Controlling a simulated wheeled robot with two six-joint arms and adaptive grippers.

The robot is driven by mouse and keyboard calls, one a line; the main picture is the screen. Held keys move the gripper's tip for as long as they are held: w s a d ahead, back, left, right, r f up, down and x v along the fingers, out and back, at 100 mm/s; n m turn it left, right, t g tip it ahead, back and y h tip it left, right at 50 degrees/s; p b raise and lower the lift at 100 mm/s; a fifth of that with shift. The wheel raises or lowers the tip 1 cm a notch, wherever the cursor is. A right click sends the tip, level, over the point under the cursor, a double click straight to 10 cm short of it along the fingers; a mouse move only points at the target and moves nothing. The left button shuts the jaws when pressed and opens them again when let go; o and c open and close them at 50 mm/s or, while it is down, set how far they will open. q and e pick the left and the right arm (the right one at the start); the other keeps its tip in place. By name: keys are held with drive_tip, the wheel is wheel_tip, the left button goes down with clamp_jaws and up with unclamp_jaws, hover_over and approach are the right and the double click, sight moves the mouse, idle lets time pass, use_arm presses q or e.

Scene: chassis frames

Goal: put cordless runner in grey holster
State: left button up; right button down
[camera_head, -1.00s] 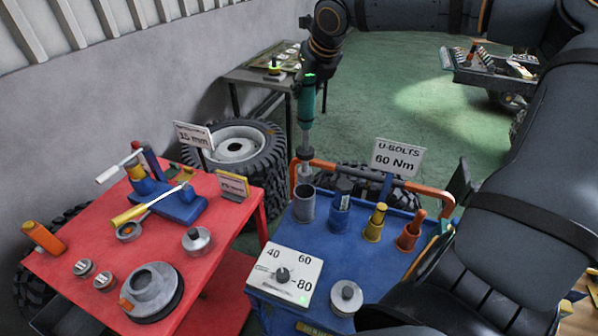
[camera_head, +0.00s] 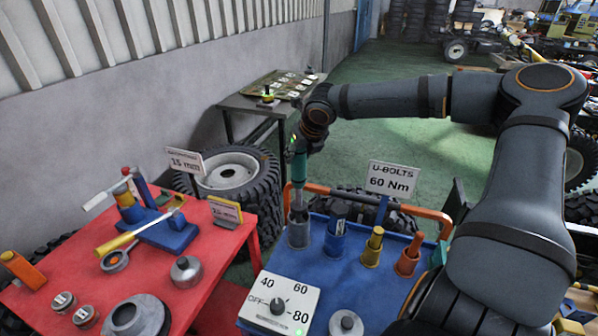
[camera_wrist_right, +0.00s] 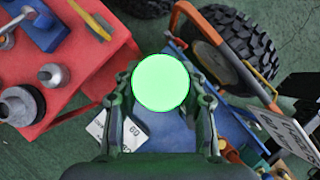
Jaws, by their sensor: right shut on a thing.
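The cordless runner (camera_head: 300,168) is a teal-green upright tool with a grey shaft below. My right gripper (camera_head: 302,146) is shut on its upper part; the fingers are small and dark in the head view. The runner's round, bright green end (camera_wrist_right: 160,82) fills the middle of the right wrist view, between the fingers (camera_wrist_right: 160,98). The grey holster (camera_head: 299,234) stands at the back left of the blue cart. The runner's shaft reaches down into its mouth, and the teal body is above the rim. The shaft's lower end is hidden. My left gripper is not in view.
On the blue cart (camera_head: 345,282), blue (camera_head: 334,243), yellow (camera_head: 371,254) and orange (camera_head: 406,263) holsters stand right of the grey one. A dial box (camera_head: 279,303) is in front; an orange rail (camera_head: 425,212) and U-bolts sign (camera_head: 392,180) are behind. A red table (camera_head: 225,262) is left.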

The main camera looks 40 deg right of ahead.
sight(299, 169)
drive_tip(key=shift+f, duration=1.45)
drive_tip(key=shift+f+p, duration=0.65)
drive_tip(key=shift+f, duration=0.35)
drive_tip(key=c, duration=0.8)
unclamp_jaws()
drive_tip(key=shift+s+f, duration=0.1)
drive_tip(key=shift+o, duration=0.2)
